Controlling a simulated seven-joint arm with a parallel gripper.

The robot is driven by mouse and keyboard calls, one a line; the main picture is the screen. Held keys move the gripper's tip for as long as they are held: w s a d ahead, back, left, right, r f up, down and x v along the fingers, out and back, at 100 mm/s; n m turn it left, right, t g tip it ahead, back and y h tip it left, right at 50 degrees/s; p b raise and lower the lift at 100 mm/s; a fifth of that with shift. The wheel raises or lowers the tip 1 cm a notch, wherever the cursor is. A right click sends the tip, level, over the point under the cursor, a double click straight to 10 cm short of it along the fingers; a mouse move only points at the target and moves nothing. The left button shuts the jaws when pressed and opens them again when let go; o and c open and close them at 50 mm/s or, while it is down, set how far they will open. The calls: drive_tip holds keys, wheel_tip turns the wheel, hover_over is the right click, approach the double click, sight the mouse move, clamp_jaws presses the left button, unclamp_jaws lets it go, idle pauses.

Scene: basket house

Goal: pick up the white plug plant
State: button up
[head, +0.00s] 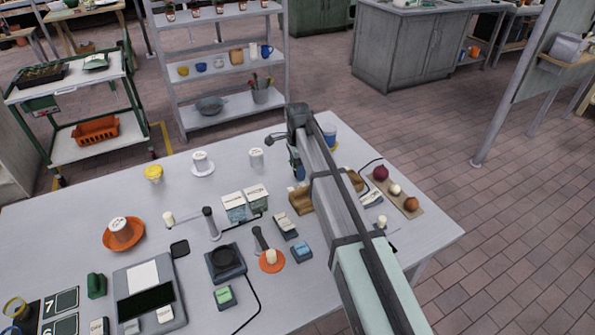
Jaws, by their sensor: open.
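I cannot make out a plant for certain on the white table (65,222). Small white pot-like things stand there: one on a white saucer (201,163), one alone (256,158), and one in an orange dish (120,228). I cannot tell whether any is the white plug plant. My gripper (297,172) hangs at the far end of my arm, above the back of the table, right of the lone white pot and apart from it. It is open; its fingertips are small and partly hidden by my arm. I see nothing held.
A yellow pot (153,173), boxes (234,208), a black scale (226,262) and a wooden board with onions (395,190) share the table. My arm crosses its right part and hides some of it. A grey shelf (220,70) stands behind. The left part has clear patches.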

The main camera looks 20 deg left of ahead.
drive_tip(key=shift+f, duration=0.35)
drive_tip(key=shift+c, duration=0.3)
drive_tip(key=c, duration=1)
drive_tip(key=shift+o, duration=0.2)
